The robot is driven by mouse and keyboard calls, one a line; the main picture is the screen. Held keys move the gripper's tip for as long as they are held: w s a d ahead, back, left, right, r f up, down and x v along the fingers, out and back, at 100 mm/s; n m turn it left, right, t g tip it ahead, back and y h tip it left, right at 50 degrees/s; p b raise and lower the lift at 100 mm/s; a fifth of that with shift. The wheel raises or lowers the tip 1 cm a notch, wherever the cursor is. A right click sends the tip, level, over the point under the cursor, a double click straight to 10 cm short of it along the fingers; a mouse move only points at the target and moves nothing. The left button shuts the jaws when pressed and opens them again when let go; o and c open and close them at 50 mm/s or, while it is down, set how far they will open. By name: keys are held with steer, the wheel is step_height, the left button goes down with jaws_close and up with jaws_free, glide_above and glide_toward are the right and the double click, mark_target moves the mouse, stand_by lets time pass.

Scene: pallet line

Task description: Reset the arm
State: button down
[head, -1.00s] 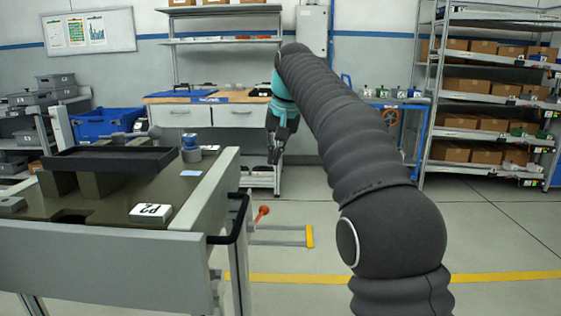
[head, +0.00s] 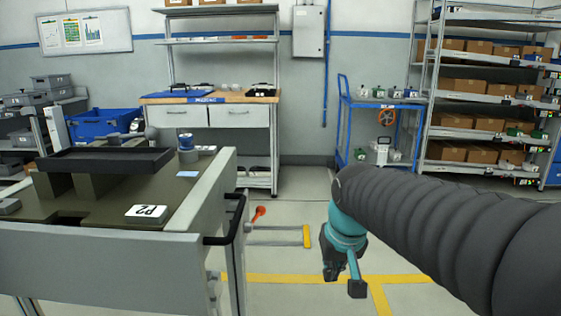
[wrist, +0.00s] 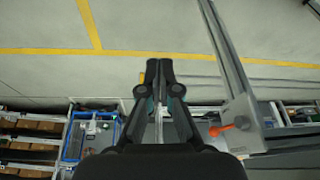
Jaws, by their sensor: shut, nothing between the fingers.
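My gripper (head: 341,268) hangs at the end of my dark sleeved arm, over the open floor in the lower middle right of the head view. It points down. In the wrist view my gripper (wrist: 159,66) has its two dark fingers together with nothing between them. Pale floor lies beyond the fingertips. The arm reaches in from the right edge of the head view, and no object touches the gripper there.
A workstation cart (head: 110,262) with a black tray (head: 105,160) stands at left; an orange-red knob (head: 259,212) shows beside it. A blue trolley (head: 345,130) and shelves of boxes (head: 478,87) stand behind. Floor with yellow lines (head: 270,279) is clear around the gripper.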

steer(key=s+d+f+t, duration=0.1)
steer(key=s+d, duration=0.1)
steer(key=s, duration=0.6)
steer(key=s+d+f+m, duration=0.1)
steer(key=s+d+f, duration=0.1)
steer(key=s, duration=0.5)
steer(key=shift+s+d+f+t+h, duration=0.25)
steer(key=shift+s+d+t+h, duration=0.15)
steer(key=shift+d, duration=0.45)
